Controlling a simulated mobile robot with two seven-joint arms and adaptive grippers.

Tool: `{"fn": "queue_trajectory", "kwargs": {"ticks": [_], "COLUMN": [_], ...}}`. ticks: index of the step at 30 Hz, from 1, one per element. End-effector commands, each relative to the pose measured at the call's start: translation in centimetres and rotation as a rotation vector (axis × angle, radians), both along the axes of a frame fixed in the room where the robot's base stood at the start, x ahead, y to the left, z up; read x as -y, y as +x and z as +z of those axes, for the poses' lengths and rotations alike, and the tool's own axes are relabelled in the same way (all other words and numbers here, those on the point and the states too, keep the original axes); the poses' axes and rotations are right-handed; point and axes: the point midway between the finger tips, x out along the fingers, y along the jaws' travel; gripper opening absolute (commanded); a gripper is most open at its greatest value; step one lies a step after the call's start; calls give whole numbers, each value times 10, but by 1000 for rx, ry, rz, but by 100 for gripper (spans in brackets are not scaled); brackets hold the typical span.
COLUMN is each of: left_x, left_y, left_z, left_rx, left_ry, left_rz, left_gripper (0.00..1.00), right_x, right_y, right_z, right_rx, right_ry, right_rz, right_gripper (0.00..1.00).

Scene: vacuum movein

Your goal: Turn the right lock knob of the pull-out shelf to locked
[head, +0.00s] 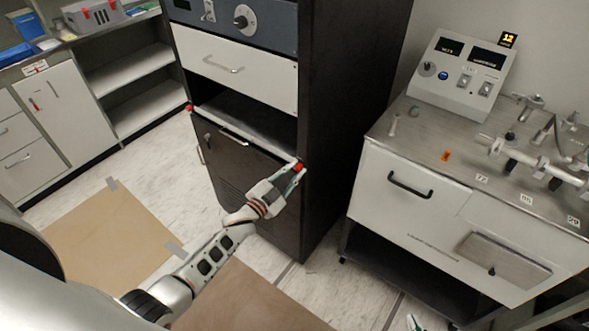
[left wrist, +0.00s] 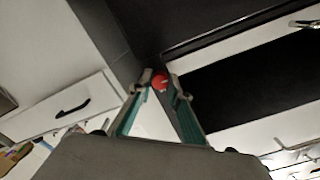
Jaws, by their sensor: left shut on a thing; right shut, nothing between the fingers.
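The pull-out shelf (head: 240,129) is a pale slab in the dark rack, below a white drawer. Its right lock knob (head: 298,166) is red and sits at the shelf's right front corner; it also shows in the left wrist view (left wrist: 160,82). The red left knob (head: 189,107) is at the other corner. My left gripper (head: 295,172) is shut on the right knob, with its teal fingers (left wrist: 160,85) on either side. The knob's exact turn angle is hard to tell. My right gripper (head: 413,322) only peeks in at the bottom edge, shut and empty.
A dark door (head: 240,180) is below the shelf. A white bench (head: 400,185) with a control box (head: 462,75) and metal fittings stands to the right. Brown mats (head: 105,235) lie on the floor. Low cabinets (head: 65,110) line the left.

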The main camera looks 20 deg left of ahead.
Motion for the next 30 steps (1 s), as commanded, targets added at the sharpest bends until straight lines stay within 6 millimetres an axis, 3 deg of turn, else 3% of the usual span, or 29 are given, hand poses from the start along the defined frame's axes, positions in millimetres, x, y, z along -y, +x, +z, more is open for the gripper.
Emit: {"fn": "queue_trajectory", "kwargs": {"ticks": [19,20,30], "left_x": [0,0,0], "left_y": [0,0,-1], "left_z": [-1,-1,0], "left_rx": [-18,-17,-16], "left_ry": [-45,-44,-43], "left_rz": [0,0,0], "left_gripper": [0,25,25], "right_x": [-1,-1,-1], "right_y": [-2,-2,-3], "right_z": [-1,-1,1], "right_rx": [-8,-8,-6], "right_ry": [3,4,6], "right_rz": [-4,-5,-7], "right_gripper": [0,0,0]}}
